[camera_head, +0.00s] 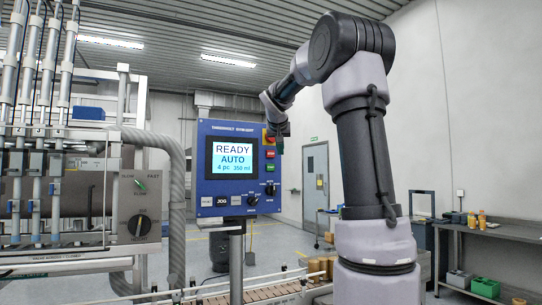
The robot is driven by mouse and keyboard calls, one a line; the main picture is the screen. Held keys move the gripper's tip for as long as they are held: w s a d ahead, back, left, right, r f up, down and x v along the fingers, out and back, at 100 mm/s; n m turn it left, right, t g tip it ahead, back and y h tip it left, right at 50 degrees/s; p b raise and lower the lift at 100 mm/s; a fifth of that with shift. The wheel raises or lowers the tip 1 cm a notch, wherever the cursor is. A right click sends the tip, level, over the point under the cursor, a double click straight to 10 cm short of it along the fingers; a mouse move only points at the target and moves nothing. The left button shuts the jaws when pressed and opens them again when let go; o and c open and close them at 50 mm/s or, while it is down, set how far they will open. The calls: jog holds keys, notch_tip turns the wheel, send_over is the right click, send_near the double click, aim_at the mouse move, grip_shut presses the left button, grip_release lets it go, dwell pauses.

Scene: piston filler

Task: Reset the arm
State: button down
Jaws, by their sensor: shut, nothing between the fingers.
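My arm rises at the right of the head view, bends at its high elbow and reaches down to the left. Its wrist is at the upper right corner of the blue control panel (211,190). My gripper (281,131) is small and dark there, shut and empty. It overlaps the panel's right edge in the picture, by the red and yellow switch; I cannot tell whether it touches. The fingertips are hard to make out. The panel's screen (232,158) reads "READY AUTO 4 pc 350 ml".
The filling machine (120,135) with upright cylinders and a selector knob (139,225) stands at the left. A conveyor (268,293) runs along the bottom. A dark bench (500,231) with bottles and bins stands at the right. Open air lies above the panel.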

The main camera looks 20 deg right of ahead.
jog(key=s+a+f+y, duration=0.2)
jog(key=s+a+f, duration=0.4)
jog(key=s, duration=0.5)
jog(key=s+a+f+n+g+y, duration=0.1)
jog(key=s+a+f, duration=0.5)
jog(key=s, duration=0.6)
jog(key=s+a+f+g+y, duration=0.1)
jog(key=s+a+f+y, duration=0.3)
jog(key=s, duration=0.7)
notch_tip(320, 180, down, 4)
jog(key=shift+s+a+r, duration=0.1)
jog(key=shift+s+a, duration=0.3)
jog(key=shift+a, duration=0.6)
dwell(1.1)
